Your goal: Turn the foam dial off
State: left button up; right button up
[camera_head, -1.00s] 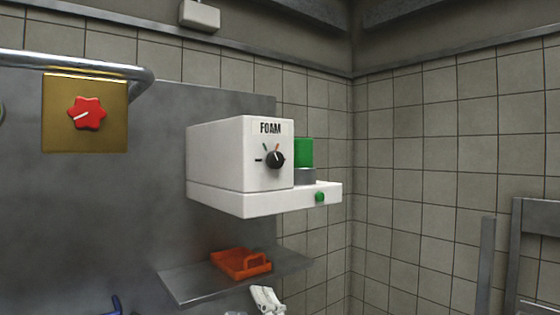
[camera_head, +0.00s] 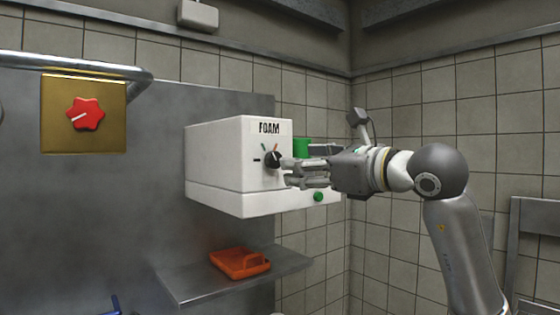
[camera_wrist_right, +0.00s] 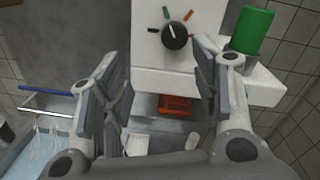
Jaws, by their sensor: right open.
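The foam dial (camera_head: 272,159) is a black knob on the front of a white box marked FOAM (camera_head: 222,155), fixed to the wall. Green, orange and black marks surround it. It also shows in the right wrist view (camera_wrist_right: 175,36), with its white pointer line turned up and to the left. My right gripper (camera_head: 287,172) comes in from the right and is in front of the box, close to the dial. In the right wrist view its fingers (camera_wrist_right: 160,80) are apart and empty, with the dial beyond them. Contact with the dial cannot be told. My left gripper is not in view.
A green cylinder (camera_wrist_right: 251,32) stands right of the box on its white ledge, which bears a green button (camera_head: 318,197). Below, an orange tray (camera_head: 240,262) lies on a metal shelf (camera_head: 190,288). A red knob (camera_head: 86,114) on a brass plate is at the left.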

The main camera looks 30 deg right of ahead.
aim_at(276, 160)
jog(key=shift+m+h, duration=0.3)
jog(key=shift+h, duration=0.2)
jog(key=w+p, duration=0.1)
jog(key=w, duration=0.2)
jog(key=w+p, duration=0.2)
jog(key=w, duration=0.1)
jog(key=w+p, duration=0.1)
jog(key=w, duration=0.2)
jog(key=shift+w+d+r, duration=0.3)
jog(key=shift+d+r, duration=0.05)
jog(key=shift+w+f+p, duration=0.15)
jog(key=shift+w+p, duration=0.2)
jog(key=shift+w, duration=0.1)
jog(key=c, duration=1)
jog(key=shift+c, duration=0.2)
